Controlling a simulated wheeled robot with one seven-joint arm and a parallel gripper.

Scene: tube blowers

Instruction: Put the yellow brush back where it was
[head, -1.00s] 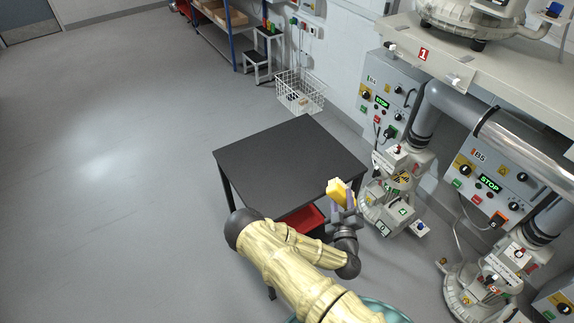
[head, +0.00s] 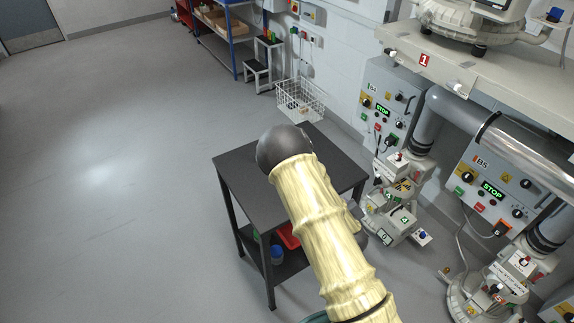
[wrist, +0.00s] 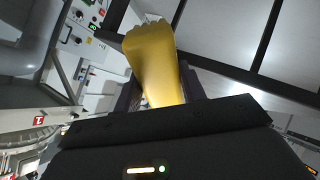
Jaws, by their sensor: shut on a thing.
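The yellow brush (wrist: 153,62) is between the two dark fingers of my gripper (wrist: 160,84) in the wrist view. My gripper is shut on it, and the brush sticks out beyond the fingers. A pale, ragged edge shows at its far end, perhaps bristles. In the head view my own arm hides the brush and nearly all of the gripper. The brush's former place cannot be told from these frames.
A black table (head: 237,172) stands under my arm, its lower shelf holding a red bin (head: 288,236) and a blue item (head: 277,254). Grey blower machines with control panels (head: 392,100) line the right. A white wire basket (head: 300,100) stands behind. The floor at left is clear.

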